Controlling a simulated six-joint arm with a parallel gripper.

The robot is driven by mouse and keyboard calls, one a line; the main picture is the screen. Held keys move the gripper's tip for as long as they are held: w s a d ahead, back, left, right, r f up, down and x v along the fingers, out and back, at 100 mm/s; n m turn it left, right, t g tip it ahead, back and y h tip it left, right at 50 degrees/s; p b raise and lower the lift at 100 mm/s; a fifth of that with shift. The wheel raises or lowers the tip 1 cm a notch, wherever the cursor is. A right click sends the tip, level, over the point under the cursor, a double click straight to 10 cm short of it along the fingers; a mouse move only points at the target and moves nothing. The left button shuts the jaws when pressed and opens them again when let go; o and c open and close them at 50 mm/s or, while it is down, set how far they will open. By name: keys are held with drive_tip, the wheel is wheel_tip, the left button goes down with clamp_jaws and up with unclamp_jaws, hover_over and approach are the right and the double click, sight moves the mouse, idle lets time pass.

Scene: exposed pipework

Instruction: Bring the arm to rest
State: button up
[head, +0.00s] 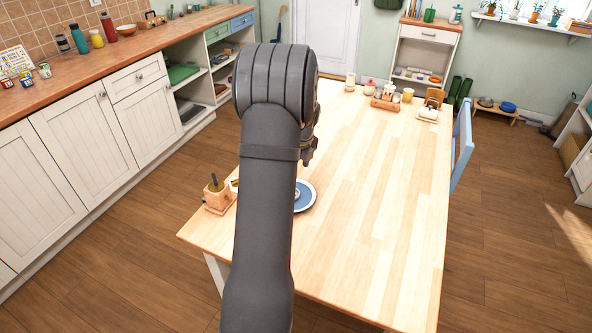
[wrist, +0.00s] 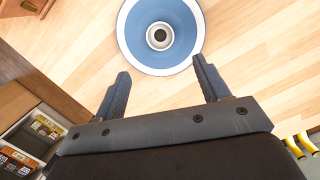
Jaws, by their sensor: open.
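My arm (head: 268,180) reaches up and forward over the wooden table, and it hides most of my gripper in the head view. In the wrist view my gripper (wrist: 161,66) is open, with its two dark fingers apart and nothing between them. A plate with a blue middle and white rim (wrist: 132,42) lies beyond the fingertips. A small round pale piece with a dark centre (wrist: 160,36) sits in its middle. The plate also shows partly behind my arm in the head view (head: 307,199). I cannot tell the gripper's exact height above the table.
The wooden table (head: 380,200) is largely clear on its right. A wooden holder (head: 217,196) stands at its left edge. A wooden caddy with small jars (head: 385,102) stands at the far end. A blue chair (head: 462,140) is at the right side. A kitchen counter (head: 125,50) runs along the left.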

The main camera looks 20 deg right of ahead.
drive_tip(key=shift+f, duration=0.15)
drive_tip(key=f, duration=0.3)
drive_tip(key=w+f, duration=0.1)
drive_tip(key=f, duration=0.7)
drive_tip(key=shift+w+a+f, duration=0.1)
drive_tip(key=shift+w+a, duration=0.15)
drive_tip(key=shift+a, duration=0.15)
drive_tip(key=shift+w+f, duration=0.15)
drive_tip(key=shift+r, duration=1.75)
drive_tip(key=shift+f, duration=0.1)
